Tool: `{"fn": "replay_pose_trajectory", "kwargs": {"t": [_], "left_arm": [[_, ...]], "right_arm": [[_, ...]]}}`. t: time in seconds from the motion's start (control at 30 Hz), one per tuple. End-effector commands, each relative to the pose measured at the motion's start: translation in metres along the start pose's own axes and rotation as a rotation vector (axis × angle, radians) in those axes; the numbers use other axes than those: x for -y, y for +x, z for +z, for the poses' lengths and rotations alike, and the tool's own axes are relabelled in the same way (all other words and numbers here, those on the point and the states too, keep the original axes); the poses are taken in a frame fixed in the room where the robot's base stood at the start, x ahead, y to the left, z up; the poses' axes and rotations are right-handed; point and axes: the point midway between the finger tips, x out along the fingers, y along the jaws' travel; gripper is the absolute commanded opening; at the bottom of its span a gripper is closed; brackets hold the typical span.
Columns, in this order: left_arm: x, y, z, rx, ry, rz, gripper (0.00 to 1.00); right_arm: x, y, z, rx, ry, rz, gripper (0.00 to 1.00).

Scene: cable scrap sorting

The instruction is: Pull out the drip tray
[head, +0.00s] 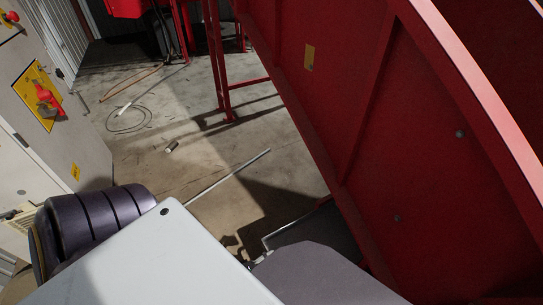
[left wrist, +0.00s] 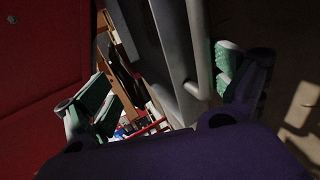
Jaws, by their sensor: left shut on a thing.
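The drip tray (head: 318,237) is a dark, flat tray low beside the red machine in the head view, partly hidden by my arm. A thin pale bar shows along its near edge. In the left wrist view the grey tray (left wrist: 172,45) has a rounded handle bar (left wrist: 197,45). My left gripper (left wrist: 165,85) has green-padded fingers on either side of the tray's handle end and is shut on the handle; the exact contact is in shadow. In the head view only a small part of the left gripper (head: 243,254) shows behind my own body. My right gripper is not in view.
The large red machine (head: 365,130) fills the right side. Red stand legs (head: 222,70) are at the back. A pale rod (head: 228,174), a loose cable (head: 124,115) and small scraps lie on the concrete floor. A grey cabinet (head: 50,130) stands left. The middle floor is mostly free.

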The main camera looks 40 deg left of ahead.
Motion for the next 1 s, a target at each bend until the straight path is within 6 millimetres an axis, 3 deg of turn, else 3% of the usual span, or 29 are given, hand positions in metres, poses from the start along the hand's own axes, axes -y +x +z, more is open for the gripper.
{"fn": "replay_pose_trajectory", "kwargs": {"t": [0.03,0.27,0.33,0.43,0.47,1.0], "left_arm": [[-0.011,-0.001,0.003,0.006,-0.002,0.027,0.75],[-0.006,-0.013,0.007,0.010,-0.002,0.021,0.77],[-0.005,-0.016,0.008,0.012,-0.003,0.021,0.68],[-0.002,-0.021,0.010,0.013,-0.005,0.017,0.38],[-0.001,-0.022,0.010,0.014,-0.005,0.015,0.35],[0.013,-0.047,0.010,0.014,-0.001,-0.003,0.35]], "right_arm": [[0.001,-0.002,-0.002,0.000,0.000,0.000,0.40],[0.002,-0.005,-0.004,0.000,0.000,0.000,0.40],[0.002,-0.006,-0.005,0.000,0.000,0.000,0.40],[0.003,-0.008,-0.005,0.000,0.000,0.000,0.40],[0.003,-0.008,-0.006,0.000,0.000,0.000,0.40],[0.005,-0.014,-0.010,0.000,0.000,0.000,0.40]]}}
